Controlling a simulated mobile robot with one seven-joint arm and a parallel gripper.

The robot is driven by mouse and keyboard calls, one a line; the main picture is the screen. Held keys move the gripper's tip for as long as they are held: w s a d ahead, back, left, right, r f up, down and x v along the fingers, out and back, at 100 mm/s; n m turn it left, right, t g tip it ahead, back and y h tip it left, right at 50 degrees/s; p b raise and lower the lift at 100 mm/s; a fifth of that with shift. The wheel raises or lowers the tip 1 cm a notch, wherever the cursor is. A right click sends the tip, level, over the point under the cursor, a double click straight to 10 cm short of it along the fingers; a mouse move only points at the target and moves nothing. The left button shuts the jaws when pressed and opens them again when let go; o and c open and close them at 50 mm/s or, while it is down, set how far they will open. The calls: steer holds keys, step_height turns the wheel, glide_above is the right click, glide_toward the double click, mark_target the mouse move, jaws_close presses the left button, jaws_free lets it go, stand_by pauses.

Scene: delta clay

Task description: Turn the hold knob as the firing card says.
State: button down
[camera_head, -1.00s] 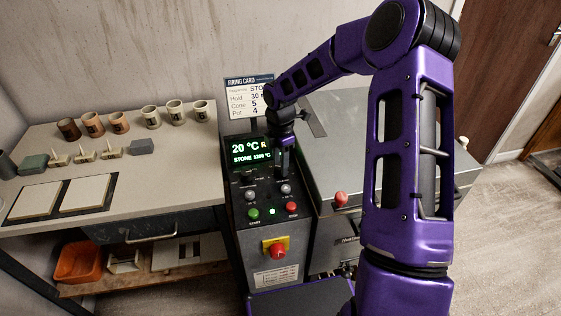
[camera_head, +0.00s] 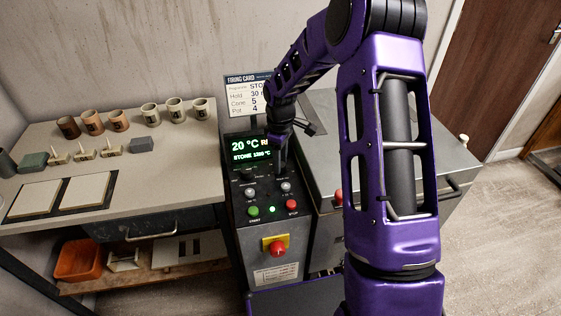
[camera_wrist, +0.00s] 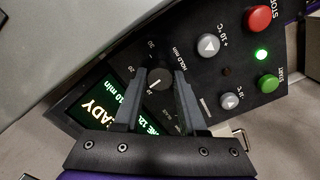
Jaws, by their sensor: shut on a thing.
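The hold knob (camera_wrist: 158,83) is a round black knob on the dark control panel, with a light mark on its face. In the wrist view it sits between the two fingers of my gripper (camera_wrist: 160,88), which is shut on it. The printed scale around it shows 20 and 30 beside "HOLD min". In the head view my gripper (camera_head: 281,168) reaches down to the panel and hides the knob. The firing card (camera_head: 247,96) stands behind the panel and reads Hold 30, Cone 5, Pot 4; its right edge is covered. The display (camera_wrist: 97,105) shows READY and 10 min.
Grey buttons, a green START button (camera_head: 254,211) and a red STOP button (camera_head: 292,205) are close to the knob. Below is a red switch on a yellow plate (camera_head: 277,248). A bench (camera_head: 140,185) with cups and clay pieces stands left; the grey kiln lid (camera_head: 350,125) lies right.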

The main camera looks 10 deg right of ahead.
steer(key=m, duration=0.5)
steer(key=shift+m+b, duration=0.3)
steer(key=m, duration=1.3)
steer(key=shift+m+p, duration=0.3)
steer(key=shift+m, duration=0.1)
steer(key=shift+c, duration=2.3)
jaws_free()
